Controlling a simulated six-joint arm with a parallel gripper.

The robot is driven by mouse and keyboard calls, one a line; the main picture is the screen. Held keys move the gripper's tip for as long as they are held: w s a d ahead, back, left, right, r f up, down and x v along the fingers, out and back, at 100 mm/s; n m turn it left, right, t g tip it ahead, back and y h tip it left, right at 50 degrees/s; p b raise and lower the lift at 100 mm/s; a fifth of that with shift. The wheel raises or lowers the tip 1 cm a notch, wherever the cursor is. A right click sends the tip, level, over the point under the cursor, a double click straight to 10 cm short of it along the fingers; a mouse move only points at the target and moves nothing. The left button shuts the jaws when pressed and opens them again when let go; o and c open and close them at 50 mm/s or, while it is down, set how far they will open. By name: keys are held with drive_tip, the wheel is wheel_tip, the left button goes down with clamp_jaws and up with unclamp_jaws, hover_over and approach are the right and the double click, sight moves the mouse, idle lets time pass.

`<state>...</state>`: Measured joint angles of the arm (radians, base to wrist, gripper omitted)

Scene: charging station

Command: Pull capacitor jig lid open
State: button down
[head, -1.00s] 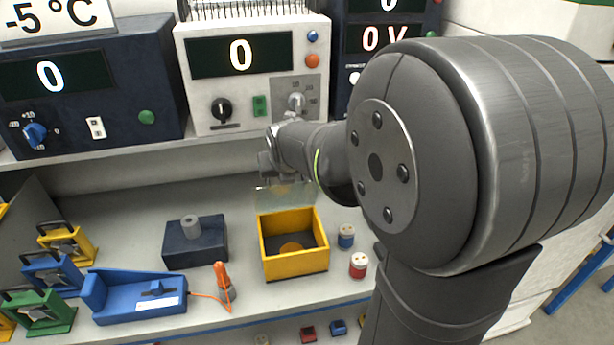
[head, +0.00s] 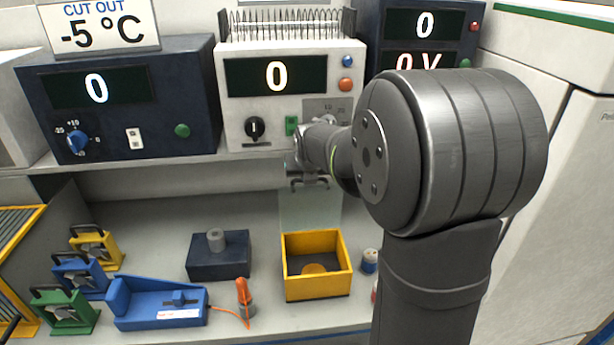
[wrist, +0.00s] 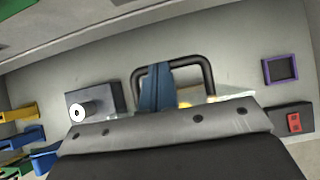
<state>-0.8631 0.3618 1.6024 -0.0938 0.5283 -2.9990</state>
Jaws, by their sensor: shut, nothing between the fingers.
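The capacitor jig is an open-topped yellow box (head: 288,284) on the bench, with a round orange-brown seat inside. Its clear lid (head: 310,212) stands raised, roughly upright, at the back of the box. The lid's dark handle (head: 310,184) is at its top edge. My gripper (head: 296,168) is by the handle, partly hidden by my own arm. In the wrist view, my gripper's blue fingers (wrist: 157,88) are shut together and overlap the black handle loop (wrist: 208,76). I cannot tell whether they touch it.
A dark block with a grey cylinder (head: 218,258) and a blue fixture (head: 160,304) stand left of the box. A blue-banded capacitor (head: 370,260) is at the right. The instrument shelf (head: 130,160) hangs above and behind.

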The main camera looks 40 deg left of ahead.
idle(0.3)
drive_tip(key=v, duration=1.7)
drive_tip(key=shift+s+d, duration=0.15)
drive_tip(key=shift+r, duration=0.1)
drive_tip(key=x, duration=1.7)
drive_tip(key=shift+w, duration=0.2)
drive_tip(key=shift+r, duration=0.1)
